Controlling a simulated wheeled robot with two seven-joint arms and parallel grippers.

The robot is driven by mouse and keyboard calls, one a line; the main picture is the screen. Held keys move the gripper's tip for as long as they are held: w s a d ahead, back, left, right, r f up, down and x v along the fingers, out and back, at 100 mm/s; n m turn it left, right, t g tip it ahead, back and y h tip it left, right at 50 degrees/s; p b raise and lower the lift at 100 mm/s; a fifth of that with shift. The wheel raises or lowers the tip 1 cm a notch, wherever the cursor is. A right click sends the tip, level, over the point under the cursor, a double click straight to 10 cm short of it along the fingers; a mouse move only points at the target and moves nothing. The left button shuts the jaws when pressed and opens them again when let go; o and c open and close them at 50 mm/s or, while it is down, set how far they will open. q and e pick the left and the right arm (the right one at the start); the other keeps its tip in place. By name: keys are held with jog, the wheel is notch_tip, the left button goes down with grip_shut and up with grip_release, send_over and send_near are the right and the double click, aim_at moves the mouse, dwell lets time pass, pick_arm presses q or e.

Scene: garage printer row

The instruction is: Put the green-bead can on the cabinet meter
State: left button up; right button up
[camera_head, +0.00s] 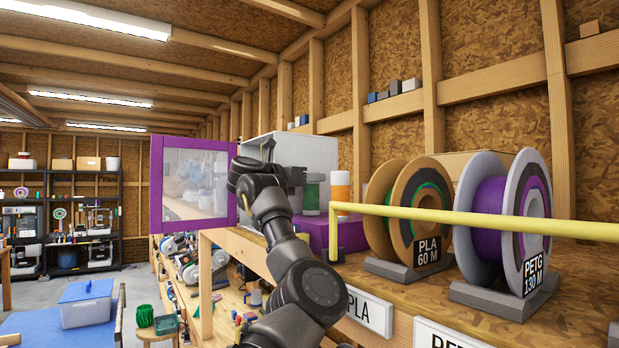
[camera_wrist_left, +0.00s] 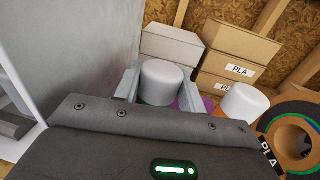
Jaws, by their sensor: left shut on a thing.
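The green-bead can (camera_head: 311,197) has a pale lid and green contents, and stands upright in my left gripper (camera_head: 296,177). In the left wrist view its white lid (camera_wrist_left: 162,80) sits between the two fingers, which are shut on it. A purple box-like base (camera_head: 318,229) lies below the can; I cannot tell whether the can touches it, or whether this base is the cabinet meter. An orange-and-white can (camera_head: 340,188) stands just right of the green one, apart from it; its white lid (camera_wrist_left: 242,103) shows in the wrist view. My right gripper is not in view.
A grey cabinet (camera_head: 310,150) with its purple-framed door (camera_head: 190,185) open is behind and left of my gripper. A yellow rail (camera_head: 470,218) crosses in front of the PLA spool (camera_head: 410,205) and PETG spool (camera_head: 505,222). PLA boxes (camera_wrist_left: 238,68) stand behind the cans.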

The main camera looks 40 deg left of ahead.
pick_arm(q)
jog(key=shift+f, duration=0.2)
jog(key=o, duration=1.2)
jog(key=shift+w, duration=0.1)
jog(key=shift+r, duration=0.1)
jog(key=s, duration=0.1)
jog(key=s+b, duration=0.2)
jog(key=shift+a+f, duration=0.25)
jog(key=s+b, duration=0.1)
jog(key=s, duration=0.2)
jog(key=s+a+b, duration=0.1)
jog(key=s+b, duration=0.1)
jog(key=s, duration=0.1)
jog(key=s+b, duration=0.1)
jog(key=s, duration=0.2)
jog(key=shift+a+r+b, duration=0.2)
jog(key=shift+r+b, duration=0.15)
jog(key=shift+b, duration=0.05)
